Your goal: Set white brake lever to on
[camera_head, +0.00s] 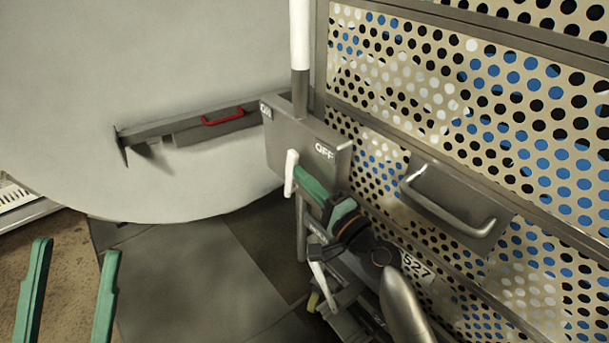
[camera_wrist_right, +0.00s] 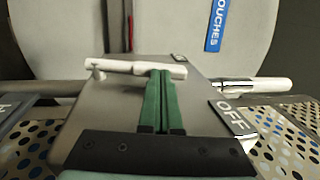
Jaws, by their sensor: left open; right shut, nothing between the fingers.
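The white brake lever (camera_head: 290,172) is at the front of a grey metal box (camera_head: 292,140) with an ON label at its left and an OFF label (camera_head: 325,151) at its right. In the right wrist view the lever (camera_wrist_right: 125,66) lies crosswise over the box's plate, with the OFF label (camera_wrist_right: 232,117) to the right. My right gripper (camera_head: 300,173) is shut and empty, its green fingertips (camera_wrist_right: 162,74) at the lever's side; I cannot tell whether they touch. My left gripper (camera_head: 77,246) is open and empty at the lower left, far from the lever.
A perforated metal cart (camera_head: 480,50) with a looped grey handle (camera_head: 440,203) stands at the right. A white-and-grey post (camera_head: 300,45) rises behind the box. A large pale rounded surface (camera_head: 180,60) with a red handle (camera_head: 223,116) fills the left. Floor shows between my grippers.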

